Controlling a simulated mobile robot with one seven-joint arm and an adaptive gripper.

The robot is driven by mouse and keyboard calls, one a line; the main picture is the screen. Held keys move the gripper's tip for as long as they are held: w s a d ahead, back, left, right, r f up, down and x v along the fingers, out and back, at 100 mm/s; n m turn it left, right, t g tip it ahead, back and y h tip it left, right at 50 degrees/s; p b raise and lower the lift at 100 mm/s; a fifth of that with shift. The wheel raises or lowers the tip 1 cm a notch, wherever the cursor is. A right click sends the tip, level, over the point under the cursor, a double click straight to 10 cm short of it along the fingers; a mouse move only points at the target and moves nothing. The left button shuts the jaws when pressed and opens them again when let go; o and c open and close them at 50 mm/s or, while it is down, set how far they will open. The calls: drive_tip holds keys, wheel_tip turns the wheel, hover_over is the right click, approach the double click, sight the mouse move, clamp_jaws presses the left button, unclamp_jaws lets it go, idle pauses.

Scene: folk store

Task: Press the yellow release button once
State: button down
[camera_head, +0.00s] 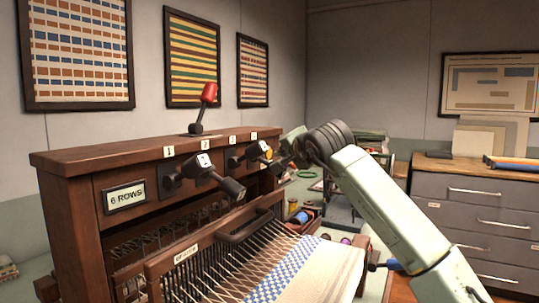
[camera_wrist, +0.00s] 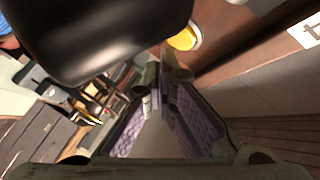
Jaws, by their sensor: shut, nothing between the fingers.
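The yellow release button (camera_head: 268,153) is on the wooden front of the loom, at the right end of the panel, close to my gripper. In the wrist view the yellow button (camera_wrist: 184,39) shows just beyond my fingertips, partly hidden by a large black rounded part (camera_wrist: 100,35). My gripper (camera_head: 279,161) is shut and empty, its fingers pointing left toward the panel. In the wrist view the fingers (camera_wrist: 164,80) meet just below the button. A gap seems to lie between fingertips and button; contact cannot be told.
Black switch handles (camera_head: 233,188) stick out from the panel left of the button. A red-knobbed lever (camera_head: 209,93) stands on the loom's top. A "6 ROWS" sign (camera_head: 125,196) is at the left. Blue-and-white cloth (camera_head: 290,270) lies below. Grey drawers (camera_head: 470,205) stand at the right.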

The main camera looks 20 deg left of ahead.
drive_tip(key=shift+a, duration=0.1)
drive_tip(key=shift+w+a, duration=0.1)
drive_tip(key=shift+a, duration=0.25)
drive_tip(key=shift+a, duration=0.6)
idle(0.9)
drive_tip(key=shift+d, duration=0.1)
drive_tip(key=shift+s+d, duration=0.2)
drive_tip(key=shift+d, duration=0.55)
drive_tip(key=d, duration=0.5)
drive_tip(key=shift+s, duration=0.4)
drive_tip(key=shift+f, duration=0.1)
idle(0.3)
